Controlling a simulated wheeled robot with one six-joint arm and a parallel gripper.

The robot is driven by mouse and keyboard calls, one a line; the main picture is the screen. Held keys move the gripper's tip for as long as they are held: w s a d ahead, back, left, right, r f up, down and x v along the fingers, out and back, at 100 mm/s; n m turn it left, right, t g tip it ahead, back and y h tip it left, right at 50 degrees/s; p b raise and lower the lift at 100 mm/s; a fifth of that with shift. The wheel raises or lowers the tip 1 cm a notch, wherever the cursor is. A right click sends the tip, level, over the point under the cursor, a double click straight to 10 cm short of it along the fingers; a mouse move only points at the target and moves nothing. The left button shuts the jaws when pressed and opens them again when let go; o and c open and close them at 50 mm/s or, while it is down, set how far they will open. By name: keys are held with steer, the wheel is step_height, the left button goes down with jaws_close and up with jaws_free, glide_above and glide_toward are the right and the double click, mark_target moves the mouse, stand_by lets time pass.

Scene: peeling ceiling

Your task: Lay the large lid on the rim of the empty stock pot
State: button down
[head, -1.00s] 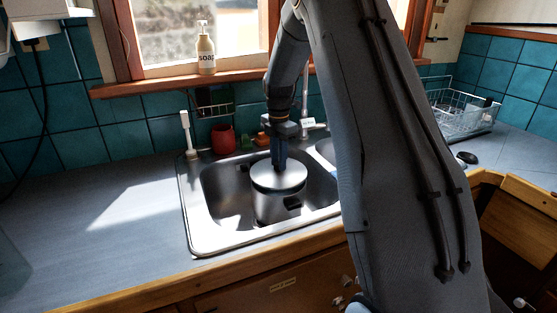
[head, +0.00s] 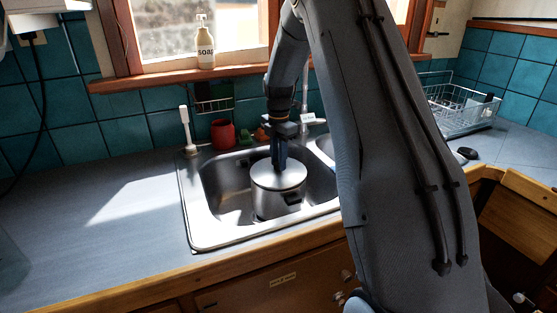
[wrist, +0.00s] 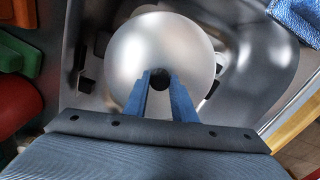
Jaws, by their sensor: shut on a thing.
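The large lid (head: 278,176) is a round, shiny metal disc. It lies level at the top of the stock pot (head: 272,204), a steel pot standing in the left sink basin. In the head view no clear gap shows between lid and rim; the rim is hidden. My gripper (head: 279,164) points down at the lid's centre. Its blue fingers (wrist: 160,82) are shut on the lid's dark knob.
The basin wall (head: 222,190) surrounds the pot closely. A red cup (head: 222,134), a white-handled brush (head: 187,132) and a tap stand behind the sink. A wire dish rack (head: 460,110) is at the right. The left counter (head: 90,215) is clear.

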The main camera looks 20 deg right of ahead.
steer(key=shift+f, duration=0.35)
stand_by(0.3)
steer(key=c, duration=1.4)
jaws_free()
steer(key=shift+r+b, duration=1.1)
steer(key=shift+r, duration=2.85)
steer(key=shift+s, duration=0.1)
